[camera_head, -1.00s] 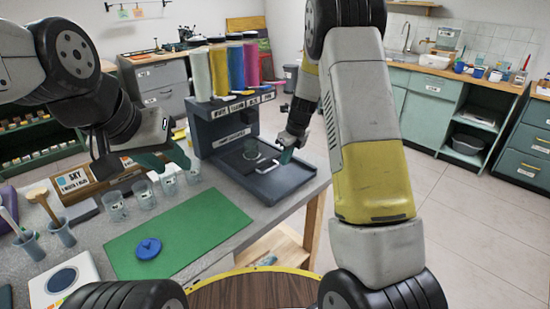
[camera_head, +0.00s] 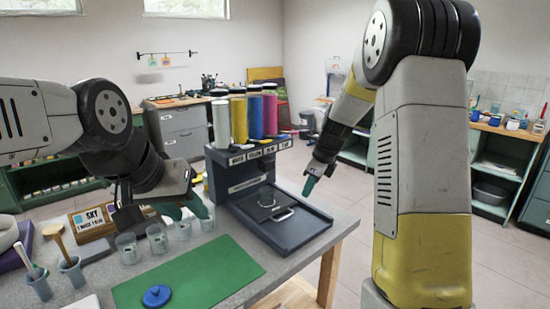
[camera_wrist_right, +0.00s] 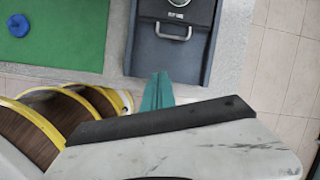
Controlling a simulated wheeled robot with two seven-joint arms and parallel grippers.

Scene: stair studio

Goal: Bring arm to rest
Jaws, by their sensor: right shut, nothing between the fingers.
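My right gripper (camera_head: 309,186) hangs in the air beyond the right side of the dark dispenser stand's tray (camera_head: 310,222). Its teal fingers are together and empty; in the right wrist view they (camera_wrist_right: 157,92) show just below the tray's edge, touching nothing that I can see. My right arm stands large and bent at the right of the head view. My left gripper (camera_head: 184,210) is over the table near the row of clear cups (camera_head: 157,238). Its two teal fingers look apart, with nothing visible held between them.
The dispenser stand (camera_head: 238,180) carries several coloured cylinders (camera_head: 254,117). A green mat (camera_head: 205,272) with a blue lump (camera_head: 157,296) lies on the table. Tool cups (camera_head: 71,276) stand at left. Open floor lies right of the table.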

